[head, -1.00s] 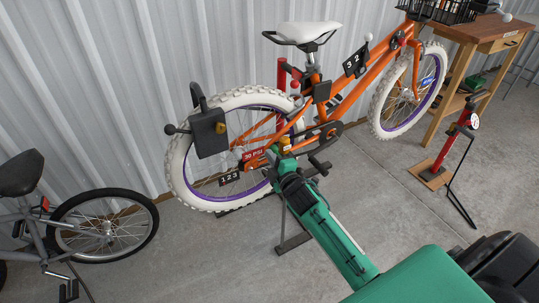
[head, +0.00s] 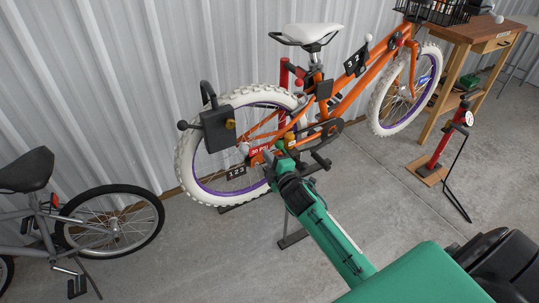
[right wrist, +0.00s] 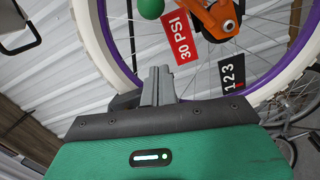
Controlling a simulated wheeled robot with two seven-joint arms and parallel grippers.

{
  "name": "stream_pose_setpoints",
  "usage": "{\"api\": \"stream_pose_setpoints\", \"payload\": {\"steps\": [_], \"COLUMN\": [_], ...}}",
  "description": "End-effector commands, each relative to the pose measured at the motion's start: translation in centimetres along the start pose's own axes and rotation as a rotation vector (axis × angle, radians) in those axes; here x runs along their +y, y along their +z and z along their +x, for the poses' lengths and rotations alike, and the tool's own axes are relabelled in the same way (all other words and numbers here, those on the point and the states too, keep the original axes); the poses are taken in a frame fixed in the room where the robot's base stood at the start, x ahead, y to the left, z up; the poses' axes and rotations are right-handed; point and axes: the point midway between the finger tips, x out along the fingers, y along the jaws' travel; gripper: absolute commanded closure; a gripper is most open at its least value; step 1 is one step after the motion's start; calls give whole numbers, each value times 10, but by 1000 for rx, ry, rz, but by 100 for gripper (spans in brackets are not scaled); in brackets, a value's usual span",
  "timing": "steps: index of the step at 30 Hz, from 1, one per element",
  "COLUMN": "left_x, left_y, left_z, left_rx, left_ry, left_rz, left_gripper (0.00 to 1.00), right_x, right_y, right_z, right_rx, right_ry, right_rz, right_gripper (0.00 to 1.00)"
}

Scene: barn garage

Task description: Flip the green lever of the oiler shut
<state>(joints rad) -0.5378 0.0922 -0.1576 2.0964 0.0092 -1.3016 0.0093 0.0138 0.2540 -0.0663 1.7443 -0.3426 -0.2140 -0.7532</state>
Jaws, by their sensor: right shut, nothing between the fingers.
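A round green knob (right wrist: 150,8), which looks like the end of the oiler's green lever, shows at the top edge of the right wrist view. In the head view a small green part (head: 289,141) shows beside the orange bike's rear hub, next to a yellowish part. The rest of the oiler is hidden or too small to tell, and so is the lever's position. My right gripper (right wrist: 158,84) is shut and empty, below the knob and apart from it in the wrist picture. In the head view it (head: 267,158) is near the rear hub. My left gripper is not in view.
The orange bike (head: 345,100) stands with its white rear tyre (head: 187,170) around the work area. A red "30 PSI" tag (right wrist: 182,37) and a black "123" tag (right wrist: 231,73) hang close by. A dark box (head: 216,132) is at the tyre. A grey bike (head: 110,222) stands left.

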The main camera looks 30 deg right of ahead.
Motion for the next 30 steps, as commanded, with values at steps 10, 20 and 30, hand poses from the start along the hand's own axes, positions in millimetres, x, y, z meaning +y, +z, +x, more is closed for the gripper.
{"api": "stream_pose_setpoints", "payload": {"steps": [10,20,30], "left_x": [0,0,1], "left_y": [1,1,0], "left_z": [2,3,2], "left_rx": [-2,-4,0], "left_ry": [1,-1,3], "left_rz": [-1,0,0], "left_gripper": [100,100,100], "right_x": [-2,-2,-13], "right_y": [0,-1,0], "right_z": [-53,-87,-95], "right_rx": [0,1,-24], "right_ry": [-3,-2,-40], "right_rz": [0,1,46], "right_gripper": [100,100,100]}}
